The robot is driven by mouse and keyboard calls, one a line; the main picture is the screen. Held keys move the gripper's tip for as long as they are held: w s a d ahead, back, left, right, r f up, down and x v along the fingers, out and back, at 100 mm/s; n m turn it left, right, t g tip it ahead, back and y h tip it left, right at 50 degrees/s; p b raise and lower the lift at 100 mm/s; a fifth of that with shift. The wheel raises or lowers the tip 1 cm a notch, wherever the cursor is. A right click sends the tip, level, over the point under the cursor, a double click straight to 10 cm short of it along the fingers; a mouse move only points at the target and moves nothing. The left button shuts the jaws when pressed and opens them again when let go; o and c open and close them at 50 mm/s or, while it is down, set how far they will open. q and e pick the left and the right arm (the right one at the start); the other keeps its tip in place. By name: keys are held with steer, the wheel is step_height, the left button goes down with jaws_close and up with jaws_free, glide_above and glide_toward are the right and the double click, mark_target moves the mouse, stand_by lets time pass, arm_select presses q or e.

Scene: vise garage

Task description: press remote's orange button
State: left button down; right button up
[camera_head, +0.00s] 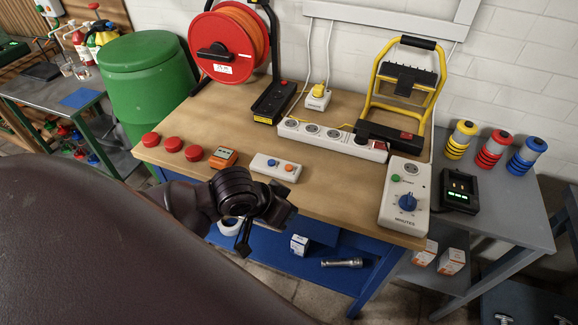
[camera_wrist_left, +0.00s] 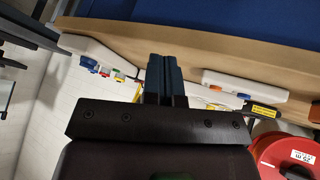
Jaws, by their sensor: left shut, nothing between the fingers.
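The remote (camera_head: 263,170) is a small white box on the wooden workbench, near its front edge. It carries a blue button and an orange button (camera_head: 289,167), the orange one on the right. The remote also shows in the left wrist view (camera_wrist_left: 270,93), right of my fingers, with its orange button (camera_wrist_left: 215,88). My left gripper (camera_head: 281,212) is in front of the bench edge, below and apart from the remote in the head view. In the left wrist view its fingers (camera_wrist_left: 165,65) are together and empty. My right gripper is not in view.
An orange device (camera_head: 223,158) and several red round caps (camera_head: 172,145) lie left of the remote. A power strip (camera_head: 332,138) is behind it, and a white timer box (camera_head: 405,195) stands to the right. The bench top (camera_head: 335,180) between remote and timer is clear.

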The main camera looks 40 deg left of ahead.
arm_select(q)
steer(key=shift+n+h, duration=0.6)
steer(key=w+a+r, duration=0.1)
steer(key=w, duration=0.1)
steer(key=w+a+r, duration=0.1)
steer(key=w, duration=0.1)
steer(key=w+a+r, duration=0.1)
steer(key=w, duration=0.2)
steer(key=shift+a+r, duration=0.2)
steer(key=shift+r, duration=0.15)
steer(key=w+a+r+n+t, duration=0.1)
steer(key=w+a+r+n, duration=0.1)
steer(key=w+a+r, duration=0.4)
steer(key=shift+r+n, duration=0.15)
steer(key=shift+n, duration=0.25)
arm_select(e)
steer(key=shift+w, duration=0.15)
